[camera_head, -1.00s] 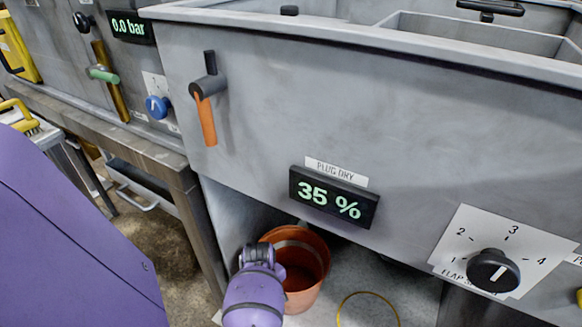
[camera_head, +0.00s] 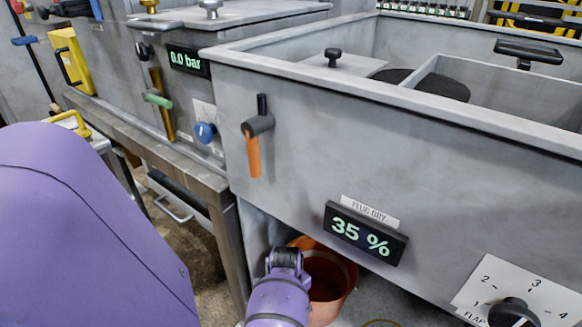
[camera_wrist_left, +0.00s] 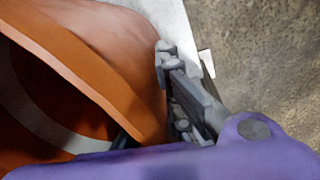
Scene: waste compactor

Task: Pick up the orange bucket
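The orange bucket (camera_head: 331,285) is upright in the recess under the grey machine, its opening facing up. My left gripper (camera_head: 285,257) is at the left side of its rim, partly hidden behind its own wrist. In the left wrist view the bucket wall (camera_wrist_left: 95,55) fills the left side. One grey finger of the left gripper (camera_wrist_left: 150,115) lies against the outside of the wall. A dark tip shows on the inner side, so the rim appears pinched between the fingers. My right gripper is not in view.
The machine front with the 35 % display (camera_head: 365,233) overhangs the bucket. A dial (camera_head: 513,312) is at lower right, and an orange-handled lever (camera_head: 254,152) is above left. A metal table (camera_head: 190,170) stands left. A yellow ring (camera_head: 380,323) lies on the floor, right of the bucket.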

